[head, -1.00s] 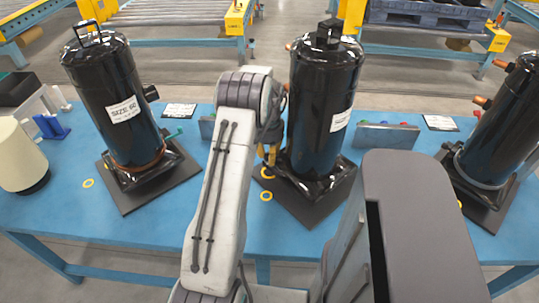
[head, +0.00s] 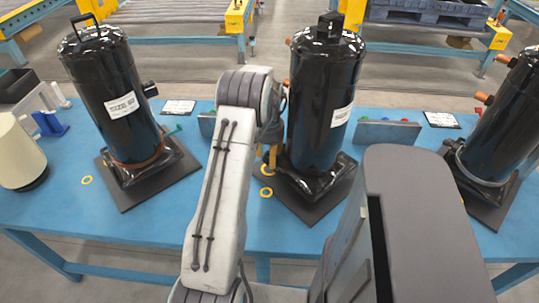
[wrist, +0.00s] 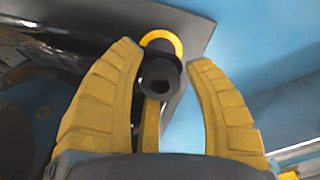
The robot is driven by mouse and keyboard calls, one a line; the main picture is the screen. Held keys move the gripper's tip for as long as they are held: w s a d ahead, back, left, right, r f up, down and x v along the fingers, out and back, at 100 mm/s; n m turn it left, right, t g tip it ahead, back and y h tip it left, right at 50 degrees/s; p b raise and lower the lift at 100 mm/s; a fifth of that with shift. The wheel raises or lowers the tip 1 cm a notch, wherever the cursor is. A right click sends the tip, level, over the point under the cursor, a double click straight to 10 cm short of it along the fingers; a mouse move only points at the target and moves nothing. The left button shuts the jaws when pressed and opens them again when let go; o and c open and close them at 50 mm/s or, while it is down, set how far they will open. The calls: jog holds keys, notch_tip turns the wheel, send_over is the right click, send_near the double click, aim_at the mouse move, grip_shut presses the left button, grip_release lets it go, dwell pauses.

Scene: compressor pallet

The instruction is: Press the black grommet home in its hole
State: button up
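In the wrist view the black grommet (wrist: 160,80), a short tube with a dark bore, sits between the yellow fingers of my gripper (wrist: 166,62). The left finger is close against its side; a narrow gap seems to show by the right finger. A third finger lies below it. Beyond the grommet is a yellow ring (wrist: 178,41) near the dark base plate's corner. How deep the grommet sits and whether the fingers grip it are unclear. In the head view my gripper (head: 269,160) is at the left of the middle black compressor (head: 318,105), partly hidden by my arm.
The blue table (head: 225,225) also bears a left compressor (head: 112,95) and a right one (head: 505,120). Yellow rings lie near the middle plate's left side (head: 266,192) and by the left plate (head: 87,180). A cream cone-shaped object (head: 18,155) stands at far left.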

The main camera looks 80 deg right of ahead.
jog(key=shift+o, duration=0.6)
notch_tip(320, 180, up, 12)
dwell(0.4)
dwell(0.6)
